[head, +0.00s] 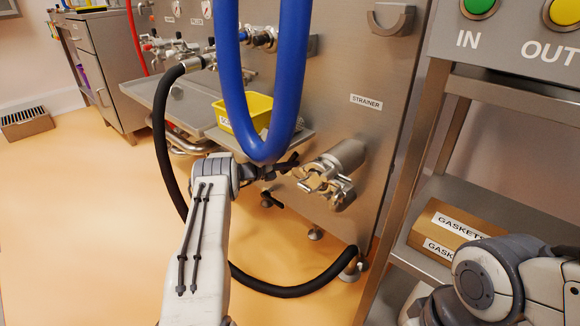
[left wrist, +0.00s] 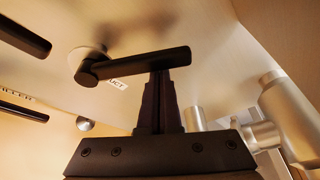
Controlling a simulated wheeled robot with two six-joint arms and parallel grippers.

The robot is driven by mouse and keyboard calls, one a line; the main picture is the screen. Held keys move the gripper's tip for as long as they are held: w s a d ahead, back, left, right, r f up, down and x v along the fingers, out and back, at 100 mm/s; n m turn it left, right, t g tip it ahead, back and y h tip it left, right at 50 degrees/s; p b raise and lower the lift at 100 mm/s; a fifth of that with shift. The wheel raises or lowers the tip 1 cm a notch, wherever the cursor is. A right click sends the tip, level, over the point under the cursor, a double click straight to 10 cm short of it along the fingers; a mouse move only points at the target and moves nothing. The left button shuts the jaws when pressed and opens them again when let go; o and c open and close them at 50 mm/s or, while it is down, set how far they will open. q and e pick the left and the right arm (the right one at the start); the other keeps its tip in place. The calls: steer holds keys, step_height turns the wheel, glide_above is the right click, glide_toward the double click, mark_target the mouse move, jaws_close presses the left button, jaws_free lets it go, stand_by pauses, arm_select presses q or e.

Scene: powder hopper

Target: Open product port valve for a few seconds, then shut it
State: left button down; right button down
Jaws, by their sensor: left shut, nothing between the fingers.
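A black lever handle (left wrist: 140,65) on a round pivot crosses the middle of the left wrist view, roughly level with its right end slightly raised. Beside it is a partly hidden label (left wrist: 117,84) whose visible letters end in "CT". My left gripper (left wrist: 162,78) is shut and empty, its fingertips right at the underside of the lever; I cannot tell whether they touch. In the head view my left gripper (head: 283,167) is near the steel panel, just left of the strainer fitting (head: 330,172), partly covered by a blue hose. My right gripper is out of view.
The blue hose (head: 262,145) hangs in front of my left wrist. A black hose (head: 160,130) loops to the floor. A yellow bin (head: 250,108) sits on a steel shelf. A gasket box (head: 445,228) is on the right rack, near my right arm.

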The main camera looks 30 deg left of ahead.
arm_select(q)
steer(key=s+a+p, duration=0.2)
steer(key=s+p, duration=0.4)
steer(key=s, duration=0.3)
steer(key=shift+s+f, duration=0.15)
